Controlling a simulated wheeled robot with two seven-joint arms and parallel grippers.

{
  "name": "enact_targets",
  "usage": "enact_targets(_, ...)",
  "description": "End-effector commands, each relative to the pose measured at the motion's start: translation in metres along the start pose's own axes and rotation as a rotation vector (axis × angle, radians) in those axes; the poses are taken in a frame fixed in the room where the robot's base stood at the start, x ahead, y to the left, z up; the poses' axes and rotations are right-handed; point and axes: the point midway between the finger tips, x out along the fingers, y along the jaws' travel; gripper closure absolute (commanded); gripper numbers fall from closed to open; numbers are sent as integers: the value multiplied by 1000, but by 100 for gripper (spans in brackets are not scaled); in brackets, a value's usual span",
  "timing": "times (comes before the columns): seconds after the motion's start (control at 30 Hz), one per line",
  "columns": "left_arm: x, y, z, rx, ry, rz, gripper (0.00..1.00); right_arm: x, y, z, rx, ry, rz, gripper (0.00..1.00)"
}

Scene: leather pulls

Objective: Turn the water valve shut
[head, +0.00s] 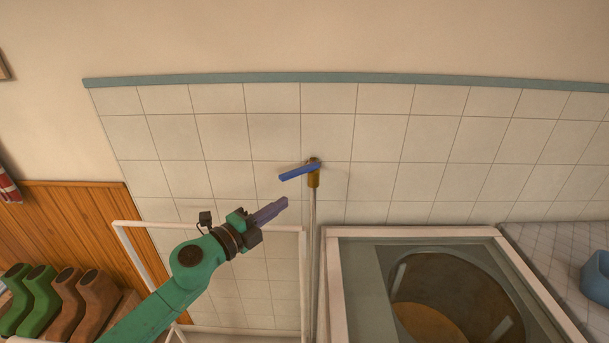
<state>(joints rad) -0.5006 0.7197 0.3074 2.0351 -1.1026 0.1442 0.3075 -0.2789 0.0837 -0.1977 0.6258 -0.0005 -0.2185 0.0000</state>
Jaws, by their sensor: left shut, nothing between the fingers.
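The water valve (314,179) is a brass body on a thin vertical pipe against the tiled wall. Its blue lever handle (297,173) points to the left and slightly down, across the line of the pipe. My left gripper (284,202) is shut and empty, with its purple-grey fingers pointing right and up. In the picture its tips sit just below the lever's free end, with a small gap; I cannot tell the depth between them. My right gripper is not in view.
A white-framed glass-topped unit with a round drum (455,300) stands right of the pipe (312,230). A white frame (210,226) stands behind my left arm. Green and brown boots (75,300) are at lower left. A blue container (598,275) sits on the right surface.

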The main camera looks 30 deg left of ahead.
Motion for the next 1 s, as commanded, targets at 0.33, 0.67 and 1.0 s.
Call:
enact_targets(0.33,71,-7,1,0,-2,-6,100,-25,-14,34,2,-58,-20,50)
enact_targets(0.67,97,-1,35,1,-1,0,100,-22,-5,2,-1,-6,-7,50)
enact_targets(1.0,98,-1,39,1,1,0,100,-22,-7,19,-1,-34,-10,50)
